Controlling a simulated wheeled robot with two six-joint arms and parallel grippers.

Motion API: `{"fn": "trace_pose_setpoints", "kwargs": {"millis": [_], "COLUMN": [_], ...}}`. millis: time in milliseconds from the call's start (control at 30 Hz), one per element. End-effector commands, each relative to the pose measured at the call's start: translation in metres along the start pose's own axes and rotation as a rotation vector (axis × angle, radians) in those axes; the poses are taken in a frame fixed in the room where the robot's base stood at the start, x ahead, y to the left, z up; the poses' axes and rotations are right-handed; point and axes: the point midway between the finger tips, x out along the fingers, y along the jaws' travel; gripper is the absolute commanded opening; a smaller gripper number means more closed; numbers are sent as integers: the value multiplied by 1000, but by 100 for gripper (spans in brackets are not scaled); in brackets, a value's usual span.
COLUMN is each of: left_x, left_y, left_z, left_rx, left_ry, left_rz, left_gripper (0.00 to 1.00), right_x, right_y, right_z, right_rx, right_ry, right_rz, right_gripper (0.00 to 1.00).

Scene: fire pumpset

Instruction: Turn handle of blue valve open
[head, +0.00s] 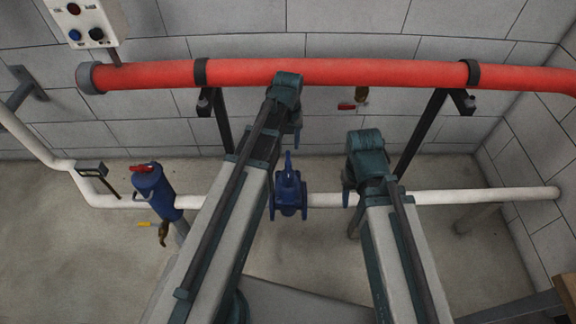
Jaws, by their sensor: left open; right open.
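The blue valve (288,192) sits on the white horizontal pipe, between my two arms. Its blue handle (288,161) stands up from the valve body. My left gripper (298,132) is above the valve, near the red pipe, and is mostly hidden behind its own wrist. It is open and shows nothing held. My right gripper (347,193) is right of the valve, beside the white pipe, and apart from the valve in the picture. It is open and partly hidden by its wrist.
A thick red pipe (400,73) runs across the wall on dark brackets. The white pipe (460,196) runs below it. A blue cylindrical fitting (158,192) with a red top stands at left. A small red-handled valve (347,106) hangs under the red pipe. A control box (82,22) is at upper left.

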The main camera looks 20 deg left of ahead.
Motion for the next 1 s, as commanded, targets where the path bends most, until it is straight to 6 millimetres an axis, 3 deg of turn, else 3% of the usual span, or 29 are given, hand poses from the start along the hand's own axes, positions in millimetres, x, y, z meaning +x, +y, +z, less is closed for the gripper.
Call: {"fn": "trace_pose_setpoints", "kwargs": {"millis": [33, 533, 700, 1000], "left_x": [16, 83, 93, 93], "left_y": [0, 0, 0, 0], "left_z": [0, 0, 0, 0], "left_rx": [0, 0, 0, 0], "left_ry": [0, 0, 0, 0], "left_rz": [0, 0, 0, 0], "left_gripper": [50, 50, 50, 50], "right_x": [15, 83, 93, 92], "right_y": [-2, -8, -9, -9], "right_z": [-1, -5, -6, -5], "right_rx": [0, 0, 0, 0], "right_ry": [0, 0, 0, 0], "right_rz": [0, 0, 0, 0], "right_gripper": [50, 50, 50, 50]}}
